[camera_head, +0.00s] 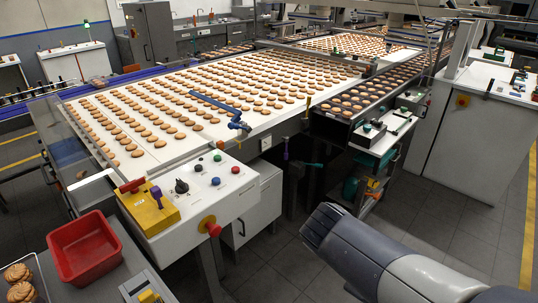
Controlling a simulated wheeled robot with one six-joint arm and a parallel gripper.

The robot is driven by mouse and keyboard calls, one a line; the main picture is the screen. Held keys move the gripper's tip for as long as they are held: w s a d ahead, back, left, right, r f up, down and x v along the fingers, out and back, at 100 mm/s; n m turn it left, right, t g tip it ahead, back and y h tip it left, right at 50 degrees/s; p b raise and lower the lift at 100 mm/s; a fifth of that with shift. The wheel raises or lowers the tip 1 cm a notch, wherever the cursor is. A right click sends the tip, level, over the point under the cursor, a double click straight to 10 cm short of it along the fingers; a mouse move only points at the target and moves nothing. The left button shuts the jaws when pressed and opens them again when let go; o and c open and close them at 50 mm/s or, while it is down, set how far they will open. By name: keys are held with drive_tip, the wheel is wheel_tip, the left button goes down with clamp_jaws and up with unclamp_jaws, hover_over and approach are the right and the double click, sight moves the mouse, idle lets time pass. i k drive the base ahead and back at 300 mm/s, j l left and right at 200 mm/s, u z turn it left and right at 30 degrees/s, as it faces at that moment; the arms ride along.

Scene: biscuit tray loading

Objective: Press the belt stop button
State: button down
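A white control box (175,236) stands at the near end of the biscuit belt. Its sloped top carries a small red button (236,170), a blue button (215,181), a green button (217,158), a white button (198,168) and a black knob (181,186). A larger red mushroom button (213,229) on a yellow disc sticks out of its front face. No label that tells which one is the belt stop is readable. A thick grey link of my arm reaches in from the lower right, apart from the box. I see no gripper fingers.
The wide white belt (113,171) carries rows of biscuits. A yellow block (156,212) with red and purple handles sits on the box's left. A red bin (84,248) stands at lower left. Grey floor (275,263) is open between the box and my arm.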

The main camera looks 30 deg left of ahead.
sight(234, 169)
drive_tip(key=i+j+u, duration=0.25)
drive_tip(key=i+u, duration=1.05)
drive_tip(key=i+l+u, duration=0.2)
drive_tip(key=i+u, duration=0.5)
drive_tip(key=i, duration=0.15)
